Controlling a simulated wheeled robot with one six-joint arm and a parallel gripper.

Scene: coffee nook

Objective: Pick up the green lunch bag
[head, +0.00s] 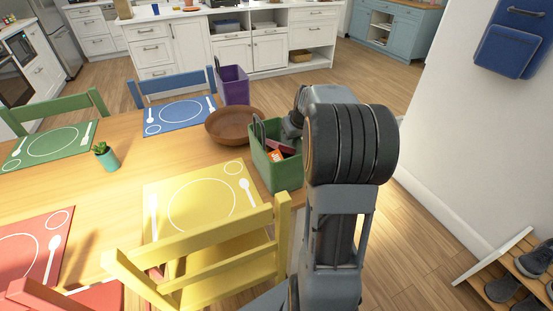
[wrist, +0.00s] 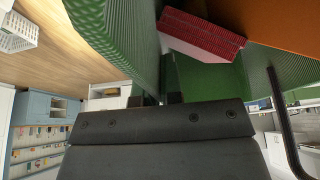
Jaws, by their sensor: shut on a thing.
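The green lunch bag (head: 281,175) is an open-topped green box with a dark handle, upright at the right end of the table. A red item (head: 283,147) and an orange packet (head: 276,156) lie inside it. My arm reaches over from the right, and its end is at the bag's far right rim. In the wrist view my gripper (wrist: 160,99) is shut on the bag's green wall (wrist: 120,30), with the red item (wrist: 203,35) beyond. The fingertips are mostly hidden in the head view. I cannot tell whether the bag's base touches the table.
A brown bowl (head: 229,127) sits just left of the bag, and a purple bag (head: 233,86) stands behind it. A yellow placemat (head: 165,195) and yellow chair (head: 205,262) are in front. A small potted plant (head: 106,156) is further left. Open floor lies right of the table.

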